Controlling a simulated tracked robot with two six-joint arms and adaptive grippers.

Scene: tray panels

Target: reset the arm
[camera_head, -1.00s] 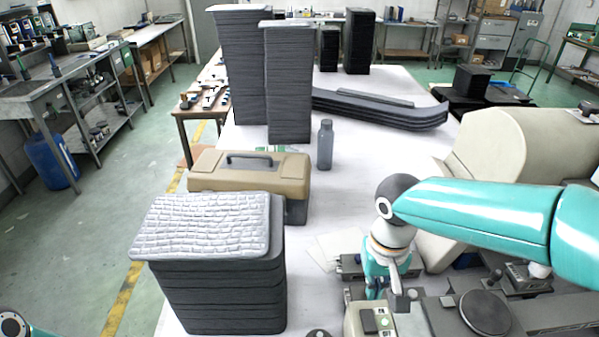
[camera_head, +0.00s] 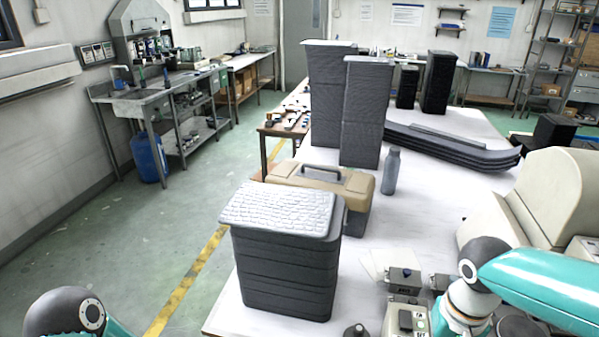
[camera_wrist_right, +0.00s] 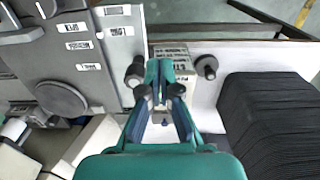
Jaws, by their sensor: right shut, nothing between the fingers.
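My right arm (camera_head: 540,290) comes in from the right in the head view, its teal and dark joint low at the right edge. My right gripper (camera_wrist_right: 163,72) shows in the wrist view with its fingers together and nothing between them, over a light table surface with small grey devices below. My left arm (camera_head: 72,314) shows only a dark round joint and a bit of teal at the bottom left; its gripper is out of view. A stack of dark tray panels (camera_head: 285,275) with a pale textured top stands on the table's near left.
A tan toolbox (camera_head: 325,180) stands behind the near stack, beside a grey bottle (camera_head: 391,170). Tall dark stacks (camera_head: 365,115) and long curved panels (camera_head: 450,147) stand farther back. A large cream machine (camera_head: 550,190) is at right. The table's middle is clear.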

